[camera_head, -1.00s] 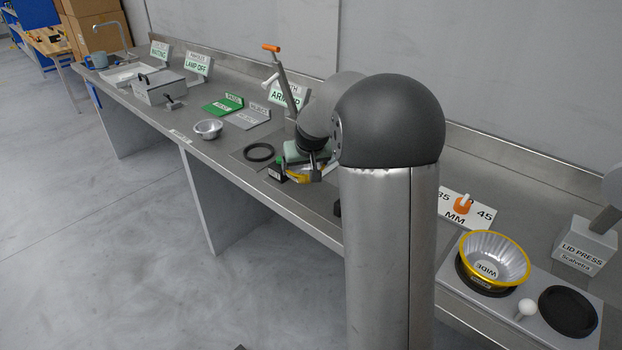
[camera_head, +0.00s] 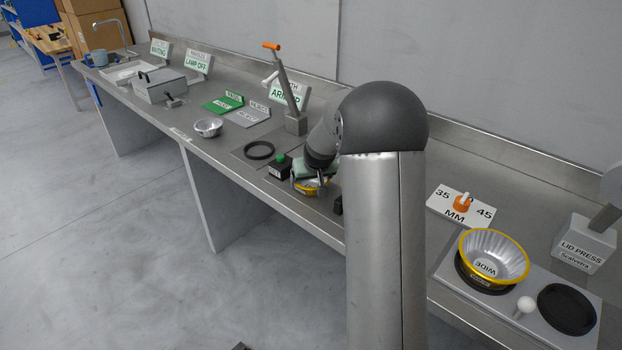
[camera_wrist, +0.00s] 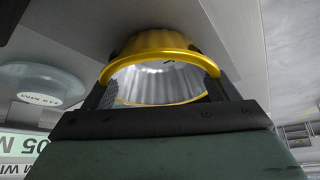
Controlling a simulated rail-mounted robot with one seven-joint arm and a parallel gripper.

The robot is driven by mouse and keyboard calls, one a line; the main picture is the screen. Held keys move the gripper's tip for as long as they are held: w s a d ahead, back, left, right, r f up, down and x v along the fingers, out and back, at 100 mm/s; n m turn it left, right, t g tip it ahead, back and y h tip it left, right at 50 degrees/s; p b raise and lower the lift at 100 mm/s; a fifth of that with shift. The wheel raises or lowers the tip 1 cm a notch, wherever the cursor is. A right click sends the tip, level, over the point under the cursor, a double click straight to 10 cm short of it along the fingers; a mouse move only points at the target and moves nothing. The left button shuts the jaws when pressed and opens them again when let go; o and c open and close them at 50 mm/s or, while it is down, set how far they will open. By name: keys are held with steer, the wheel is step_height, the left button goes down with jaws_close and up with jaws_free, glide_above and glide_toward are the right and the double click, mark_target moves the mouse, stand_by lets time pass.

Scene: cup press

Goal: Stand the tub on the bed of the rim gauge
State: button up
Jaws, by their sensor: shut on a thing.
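My gripper (camera_head: 313,172) is shut on a foil tub (camera_head: 311,188) with a yellow rim, low over the bench behind the front edge. In the wrist view the tub (camera_wrist: 160,88) sits between the two fingers of my gripper (camera_wrist: 158,92), its rim towards the camera. My arm and gripper hide part of it in the head view. I cannot tell whether its underside touches anything. No label clearly names the rim gauge. A black ring (camera_head: 259,151) on a dark plate and a black box with a green button (camera_head: 280,167) are left of my gripper.
A lever with an orange handle (camera_head: 287,80) stands behind my gripper, by an ARMED sign (camera_head: 287,94). A second yellow-rimmed tub (camera_head: 493,255) marked WIDE sits by the lid press (camera_head: 584,242). A plain foil cup (camera_head: 208,127) stands farther left. A clear disc (camera_wrist: 42,84) shows in the wrist view.

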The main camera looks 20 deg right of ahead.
steer(key=o, duration=0.9)
steer(key=shift+r+p, duration=0.3)
steer(key=shift+p, duration=0.1)
steer(key=v, duration=1.2)
steer(key=s+a+f+g, duration=0.2)
steer(key=s+a, duration=0.3)
steer(key=s, duration=0.5)
steer(key=s+a+f+n+g, duration=0.1)
steer(key=s+a+f+g, duration=0.1)
steer(key=s+a, duration=0.4)
steer(key=s+a+f+n+g+y+b, duration=0.1)
steer(key=s+a+f, duration=0.2)
steer(key=s, duration=1.2)
steer(key=shift+s+a+g, duration=0.1)
steer(key=shift+a+g, duration=0.3)
steer(key=shift+a, duration=1.3)
